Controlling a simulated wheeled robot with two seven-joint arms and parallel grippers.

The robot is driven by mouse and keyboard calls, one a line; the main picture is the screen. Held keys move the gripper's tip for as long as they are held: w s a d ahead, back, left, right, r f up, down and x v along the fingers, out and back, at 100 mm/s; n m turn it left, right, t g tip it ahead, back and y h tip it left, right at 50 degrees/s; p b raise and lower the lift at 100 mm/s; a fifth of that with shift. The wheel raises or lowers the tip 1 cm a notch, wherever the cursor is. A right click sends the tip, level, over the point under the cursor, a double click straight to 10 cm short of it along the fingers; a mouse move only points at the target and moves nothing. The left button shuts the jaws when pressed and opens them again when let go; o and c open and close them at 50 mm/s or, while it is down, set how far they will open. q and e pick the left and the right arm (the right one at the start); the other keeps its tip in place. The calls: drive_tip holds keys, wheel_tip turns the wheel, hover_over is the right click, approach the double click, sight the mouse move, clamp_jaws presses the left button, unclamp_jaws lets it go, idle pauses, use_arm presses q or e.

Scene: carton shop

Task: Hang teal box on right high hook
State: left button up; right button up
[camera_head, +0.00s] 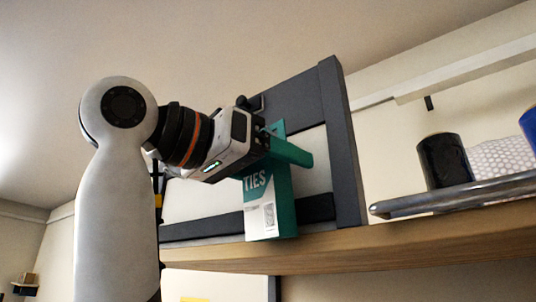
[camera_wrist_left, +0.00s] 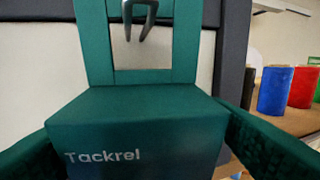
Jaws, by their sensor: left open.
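The teal box (camera_head: 283,205), with a white label and "TIES" on its side, is upright against the dark grey rack. My left gripper (camera_head: 285,150) is at the top of the box. Its teal fingers stand apart on either side of the box; the head view hides one finger. My right gripper is not in view.
The dark rack frame (camera_head: 345,150) stands on a wooden shelf (camera_head: 300,257). To the right, a black spool (camera_head: 443,160) stands behind a metal rail (camera_head: 450,197). Blue (camera_wrist_left: 275,90) and red (camera_wrist_left: 303,87) spools show in the left wrist view.

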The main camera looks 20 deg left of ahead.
use_arm(q)
drive_tip(key=shift+w+a+f, duration=0.1)
drive_tip(key=shift+w+f, duration=0.15)
drive_tip(key=shift+w, duration=0.15)
drive_tip(key=shift+s+a+b, duration=0.15)
drive_tip(key=shift+s+b, duration=0.15)
drive_tip(key=shift+b, duration=0.05)
drive_tip(key=shift+s+a+f+b, duration=0.2)
drive_tip(key=shift+a+b, duration=0.05)
drive_tip(key=shift+b, duration=0.05)
drive_tip(key=s+a+b, duration=0.1)
drive_tip(key=s+a, duration=0.1)
drive_tip(key=shift+a+f, duration=0.1)
drive_tip(key=shift+a, duration=0.2)
drive_tip(key=b, duration=0.2)
approach(251, 173)
drive_tip(key=shift+s+d+r, duration=0.15)
drive_tip(key=shift+d+r, duration=0.4)
drive_tip(key=shift+d, duration=0.05)
drive_tip(key=shift+s, duration=0.1)
drive_tip(key=shift+d, duration=0.1)
